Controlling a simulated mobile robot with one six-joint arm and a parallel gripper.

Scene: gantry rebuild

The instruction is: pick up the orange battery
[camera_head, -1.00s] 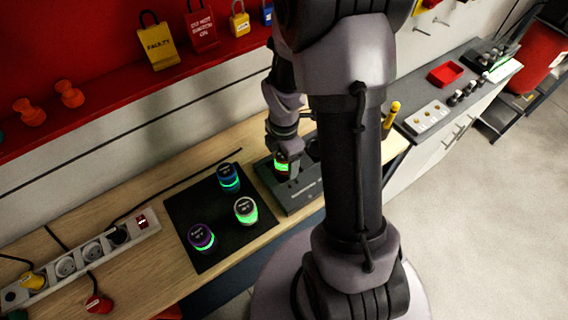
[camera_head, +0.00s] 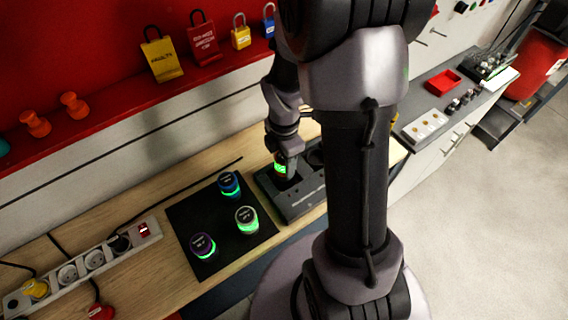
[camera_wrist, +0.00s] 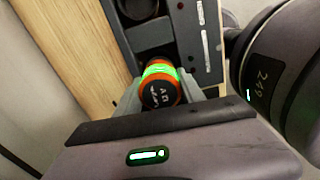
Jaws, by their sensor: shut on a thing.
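The orange battery (camera_wrist: 160,88) has a dark top with a label, an orange rim and a glowing green band. In the wrist view it sits between the two fingers of my gripper (camera_wrist: 160,93), which is shut on it. In the head view the battery (camera_head: 280,168) shows at the dark charger block (camera_head: 300,206), with my gripper (camera_head: 281,162) around its upper part. Whether its bottom is clear of the block I cannot tell. An empty round socket (camera_wrist: 140,8) shows in the block beyond the battery in the wrist view.
A black mat (camera_head: 200,215) left of the block bears a blue battery (camera_head: 229,185), a white one (camera_head: 246,219) and a purple one (camera_head: 203,246). A power strip (camera_head: 80,270) lies at the left. My arm hides part of the bench.

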